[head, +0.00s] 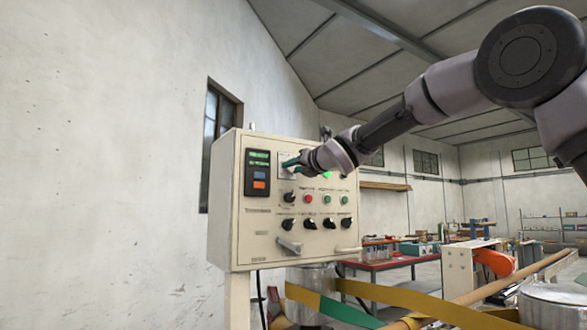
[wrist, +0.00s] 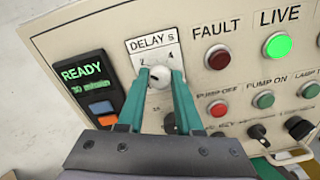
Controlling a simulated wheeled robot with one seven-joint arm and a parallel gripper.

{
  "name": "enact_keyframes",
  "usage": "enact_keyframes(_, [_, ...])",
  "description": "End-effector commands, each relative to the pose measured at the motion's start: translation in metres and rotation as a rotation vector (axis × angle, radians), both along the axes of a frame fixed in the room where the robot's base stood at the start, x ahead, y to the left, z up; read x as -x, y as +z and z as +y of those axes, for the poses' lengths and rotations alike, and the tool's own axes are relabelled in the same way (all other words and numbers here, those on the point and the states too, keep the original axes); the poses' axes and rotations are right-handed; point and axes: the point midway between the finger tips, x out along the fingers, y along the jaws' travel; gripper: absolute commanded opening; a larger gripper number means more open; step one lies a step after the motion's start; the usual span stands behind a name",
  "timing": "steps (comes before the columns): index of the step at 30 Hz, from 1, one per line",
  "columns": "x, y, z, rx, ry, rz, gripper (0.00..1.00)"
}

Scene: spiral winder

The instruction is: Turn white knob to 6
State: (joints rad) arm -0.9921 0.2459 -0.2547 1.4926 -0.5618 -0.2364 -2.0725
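The white knob (wrist: 159,77) sits on the DELAY s dial plate (wrist: 152,45) in the wrist view, with a small dark mark on its face. The numbers 2 and 4 show above it; other dial markings are hidden by my fingers. My gripper (wrist: 160,74) has one green finger on each side of the knob, very close to it. I cannot tell whether both fingers press on it. In the head view my gripper (head: 290,163) reaches the upper part of the control box (head: 228,200), and the knob is hidden there.
A READY display (wrist: 83,80) with blue and orange buttons is left of the dial. The FAULT lamp (wrist: 217,57) and lit green LIVE lamp (wrist: 277,44) are to its right. Buttons and black knobs (head: 309,223) lie below. A winder with yellow bands (head: 410,300) stands right of the box.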

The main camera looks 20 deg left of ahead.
Motion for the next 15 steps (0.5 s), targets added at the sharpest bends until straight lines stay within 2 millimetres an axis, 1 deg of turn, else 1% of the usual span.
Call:
enact_keyframes(1, [0.0,0.0001,-0.0001,0.0,0.0,0.0,0.11])
enact_keyframes(2, [0.0,0.0001,-0.0001,0.0,0.0,0.0,0.0])
enact_keyframes(10, [0.0,0.0001,-0.0004,-0.008,0.0,0.01,0.0])
enact_keyframes(15, [-0.0003,0.0003,-0.0008,-0.045,-0.001,0.051,0.0])
